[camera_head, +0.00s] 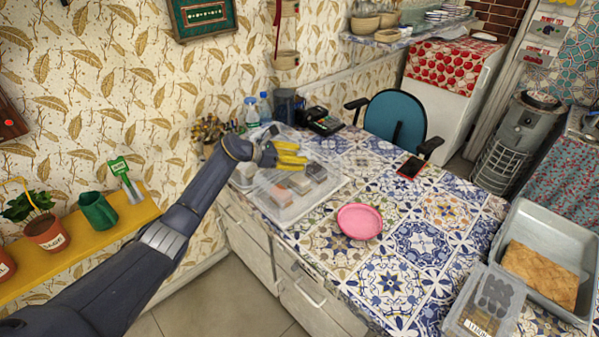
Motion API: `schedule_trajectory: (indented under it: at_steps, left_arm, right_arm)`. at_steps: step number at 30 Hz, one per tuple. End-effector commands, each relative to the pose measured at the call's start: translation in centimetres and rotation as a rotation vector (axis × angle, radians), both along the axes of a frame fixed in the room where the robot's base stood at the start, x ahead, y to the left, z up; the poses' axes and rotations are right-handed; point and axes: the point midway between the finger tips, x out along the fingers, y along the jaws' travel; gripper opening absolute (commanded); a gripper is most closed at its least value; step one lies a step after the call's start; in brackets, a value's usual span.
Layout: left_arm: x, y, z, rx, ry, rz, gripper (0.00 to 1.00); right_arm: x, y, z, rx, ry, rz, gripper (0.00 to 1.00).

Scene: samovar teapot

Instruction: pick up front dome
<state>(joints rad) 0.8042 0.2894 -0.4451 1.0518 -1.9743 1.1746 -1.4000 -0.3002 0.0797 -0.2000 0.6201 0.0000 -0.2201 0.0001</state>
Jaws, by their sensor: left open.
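A clear see-through dome (268,187) stands on the patterned counter, over a pale tray with several small brown and pink blocks. Its outline is faint, and I cannot tell where one clear cover ends and another begins. My left gripper (301,154) has yellow fingers, open, at the back of the dome and the blocks. Nothing shows between the fingers. I cannot tell whether they touch the clear cover. My left arm hides part of the counter's left edge. My right gripper is not in view.
A pink plate (359,221) lies on the counter right of the dome. Bottles (252,112) and a black card terminal (321,121) stand behind.

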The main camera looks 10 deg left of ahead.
Motion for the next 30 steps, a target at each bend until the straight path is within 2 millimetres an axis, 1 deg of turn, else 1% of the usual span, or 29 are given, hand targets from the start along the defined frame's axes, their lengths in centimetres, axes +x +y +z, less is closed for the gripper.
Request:
schedule_trajectory:
  at_steps: [4,13,24,30]
  left_arm:
    - [0.33,-0.67,-0.27,-0.001,0.000,0.000,0.42]
    - [0.39,-0.71,-0.32,0.000,0.000,0.000,0.43]
    - [0.38,-0.69,-0.33,0.000,0.000,0.000,0.00]
    - [0.36,-0.69,-0.38,0.001,0.000,0.000,0.00]
  right_arm:
    - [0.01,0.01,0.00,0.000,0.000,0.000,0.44]
    - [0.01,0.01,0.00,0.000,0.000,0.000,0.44]
    - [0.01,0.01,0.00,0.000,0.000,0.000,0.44]
    - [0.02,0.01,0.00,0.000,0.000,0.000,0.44]
